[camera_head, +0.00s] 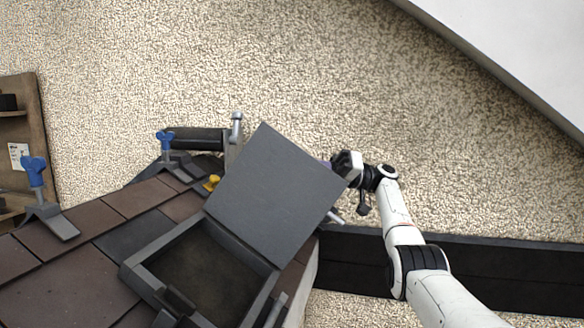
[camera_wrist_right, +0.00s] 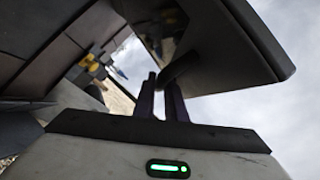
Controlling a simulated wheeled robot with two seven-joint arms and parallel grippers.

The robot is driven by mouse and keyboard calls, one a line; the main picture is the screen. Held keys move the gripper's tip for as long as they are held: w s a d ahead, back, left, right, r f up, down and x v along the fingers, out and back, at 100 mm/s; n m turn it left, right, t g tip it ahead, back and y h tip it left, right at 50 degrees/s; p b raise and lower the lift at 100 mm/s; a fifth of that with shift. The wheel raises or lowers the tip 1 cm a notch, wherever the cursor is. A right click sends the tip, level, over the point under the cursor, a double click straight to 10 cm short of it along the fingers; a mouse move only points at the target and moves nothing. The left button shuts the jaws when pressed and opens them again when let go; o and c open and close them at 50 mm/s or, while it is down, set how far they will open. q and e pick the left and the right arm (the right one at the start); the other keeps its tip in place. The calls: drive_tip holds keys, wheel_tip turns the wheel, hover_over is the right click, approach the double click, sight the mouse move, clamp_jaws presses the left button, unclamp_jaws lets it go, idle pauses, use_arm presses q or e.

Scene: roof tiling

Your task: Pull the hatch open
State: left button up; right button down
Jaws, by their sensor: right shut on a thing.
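The hatch is a square dark grey lid (camera_head: 275,190) standing raised and tilted above its grey frame (camera_head: 150,272). The dark opening (camera_head: 205,275) inside the frame is exposed. My right gripper (camera_head: 328,164) is at the lid's right edge, its fingers mostly hidden behind the lid. In the right wrist view the purple fingers (camera_wrist_right: 161,100) are shut on a dark hooked handle (camera_wrist_right: 180,68) under the lid (camera_wrist_right: 222,50). My left gripper is not in view.
Brown and grey roof tiles (camera_head: 140,197) surround the frame. Blue-topped clamps (camera_head: 36,175) stand on brackets at the left and back. A small yellow piece (camera_head: 211,182) lies behind the lid. A wooden shelf (camera_head: 22,135) stands at far left.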

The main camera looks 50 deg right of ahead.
drive_tip(key=c, duration=2.1)
unclamp_jaws()
drive_tip(key=shift+w+a+r, duration=0.1)
drive_tip(key=shift+w+a, duration=0.05)
drive_tip(key=shift+w, duration=0.05)
wheel_tip(320, 180, up, 9)
drive_tip(key=shift+a+r+p, duration=0.15)
drive_tip(key=shift+r+p, duration=0.05)
drive_tip(key=shift+p, duration=1)
drive_tip(key=shift+s+d, duration=0.1)
drive_tip(key=shift+d, duration=0.25)
drive_tip(key=shift+a+r, duration=0.1)
drive_tip(key=shift+r, duration=0.2)
drive_tip(key=shift+f, duration=0.15)
